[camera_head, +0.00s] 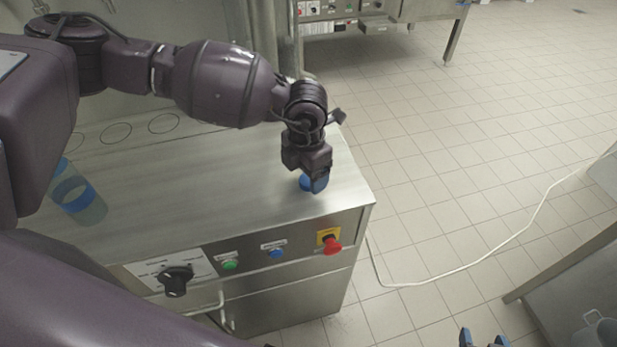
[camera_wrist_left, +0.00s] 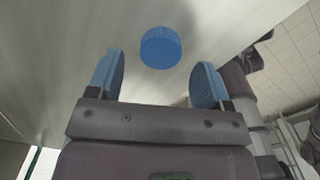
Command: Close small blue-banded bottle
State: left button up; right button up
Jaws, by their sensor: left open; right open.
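A see-through bottle with a blue band (camera_head: 70,190) stands on the left part of the steel counter, close to my arm links; I cannot make out its mouth clearly. A small round blue cap (camera_head: 304,182) lies on the counter near its right end. It also shows in the left wrist view (camera_wrist_left: 160,48), just beyond and between the fingertips. My left gripper (camera_head: 318,184) is over the cap, pointing down and partly hiding it. In the wrist view its blue fingers (camera_wrist_left: 157,78) are apart with nothing between them. My right gripper (camera_head: 485,340) is open and empty at the bottom edge, over the floor.
The steel counter (camera_head: 240,185) is bare between bottle and cap, with ring outlines (camera_head: 116,132) at the back. Its front panel carries a black knob (camera_head: 176,280), green and blue buttons and a red stop button (camera_head: 332,246). A white cable crosses the tiled floor.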

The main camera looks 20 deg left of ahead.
pick_arm(q)
jog(key=shift+f, duration=1)
jog(key=shift+c, duration=0.3)
jog(key=c, duration=0.9)
